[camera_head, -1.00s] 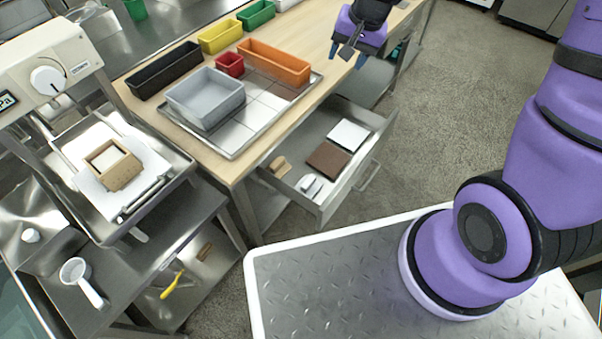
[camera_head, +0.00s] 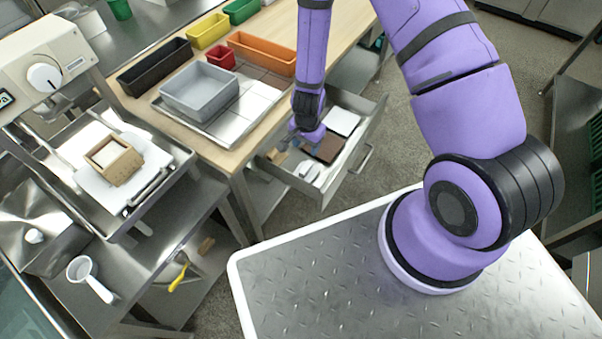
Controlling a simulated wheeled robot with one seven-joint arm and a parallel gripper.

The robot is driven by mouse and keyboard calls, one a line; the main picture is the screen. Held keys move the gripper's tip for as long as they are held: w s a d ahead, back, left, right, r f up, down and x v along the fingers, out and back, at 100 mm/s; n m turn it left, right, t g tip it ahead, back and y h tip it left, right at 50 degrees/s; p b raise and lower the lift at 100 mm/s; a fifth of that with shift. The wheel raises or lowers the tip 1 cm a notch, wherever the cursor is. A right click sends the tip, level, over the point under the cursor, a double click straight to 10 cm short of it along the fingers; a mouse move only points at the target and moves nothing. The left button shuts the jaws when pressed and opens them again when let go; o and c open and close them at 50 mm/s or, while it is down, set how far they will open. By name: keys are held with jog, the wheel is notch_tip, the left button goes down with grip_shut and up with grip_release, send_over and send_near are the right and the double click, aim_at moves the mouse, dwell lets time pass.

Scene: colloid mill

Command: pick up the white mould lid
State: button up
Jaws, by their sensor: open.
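A flat white square (camera_head: 343,121), which looks like the white mould lid, lies in the open drawer (camera_head: 346,171) at its far right corner, behind a brown square (camera_head: 324,148). My gripper (camera_head: 295,146) is open and points down over the left part of the drawer, to the left of the brown square and apart from the white square. Its fingers are small and partly hidden by the wrist. I cannot tell how high it is above the drawer floor.
A small white object (camera_head: 307,170) lies near the drawer's front. Above is the wooden worktop with a metal tray (camera_head: 205,129), a grey bin (camera_head: 200,93) and coloured bins. At left, a wooden mould (camera_head: 114,160) sits on a white sheet under a press. Floor right of the drawer is clear.

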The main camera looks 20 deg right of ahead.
aim_at(306, 167)
jog(key=shift+s+a+f, duration=0.1)
jog(key=shift+s+f, duration=0.15)
jog(key=shift+f, duration=0.55)
jog(key=shift+w+f, duration=0.1)
jog(key=shift+f, duration=5)
grip_shut()
